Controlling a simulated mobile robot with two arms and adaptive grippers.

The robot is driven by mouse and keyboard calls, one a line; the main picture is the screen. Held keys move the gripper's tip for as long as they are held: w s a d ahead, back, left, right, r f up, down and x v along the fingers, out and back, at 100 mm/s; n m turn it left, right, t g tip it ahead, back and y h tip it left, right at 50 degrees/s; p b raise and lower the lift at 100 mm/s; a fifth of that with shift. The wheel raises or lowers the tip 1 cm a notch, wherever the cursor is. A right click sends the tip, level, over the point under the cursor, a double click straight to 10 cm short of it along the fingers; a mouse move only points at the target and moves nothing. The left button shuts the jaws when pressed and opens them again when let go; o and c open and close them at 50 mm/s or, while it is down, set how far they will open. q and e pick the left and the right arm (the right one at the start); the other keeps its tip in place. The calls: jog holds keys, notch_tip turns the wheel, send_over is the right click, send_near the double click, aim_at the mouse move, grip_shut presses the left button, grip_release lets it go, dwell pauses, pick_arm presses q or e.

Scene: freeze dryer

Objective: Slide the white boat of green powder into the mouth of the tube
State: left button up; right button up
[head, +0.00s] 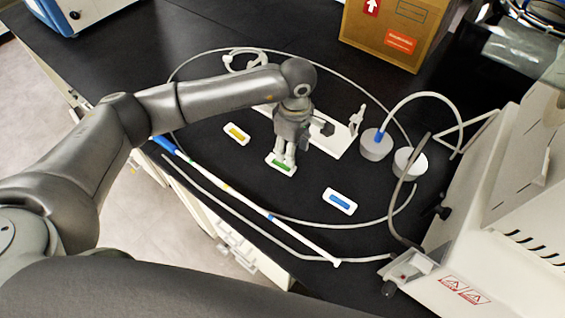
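The white boat of green powder (281,164) lies on the black bench top near the middle of the head view. My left gripper (284,157) points down right over it, its fingertips at the boat's far edge. The fingers look close together, but I cannot tell whether they grip the boat. A white base plate (336,145) lies just behind and to the right, with a small upright white holder (357,119) and a dark piece near it. I cannot make out the tube's mouth, and my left gripper hides part of this area. My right gripper is not in view.
A boat of yellow powder (236,133) and a boat of blue powder (340,201) lie on either side. A long white rod with blue bands (225,186) and loose hoses cross the front. A cardboard box (398,35) stands behind.

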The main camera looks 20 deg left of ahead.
aim_at(292, 172)
pick_arm(q)
notch_tip(292, 172, down, 7)
jog(key=b, duration=0.3)
jog(key=shift+d+f+b, duration=0.1)
jog(key=shift+f+b, duration=0.1)
jog(key=shift+b, duration=0.15)
jog(key=shift+f+b, duration=0.7)
jog(key=shift+f, duration=0.05)
jog(key=c, duration=0.8)
jog(key=shift+r, duration=0.1)
jog(key=shift+r+p, duration=0.9)
jog(key=shift+r, duration=0.85)
jog(key=shift+r+p, duration=0.4)
jog(key=shift+r, duration=0.8)
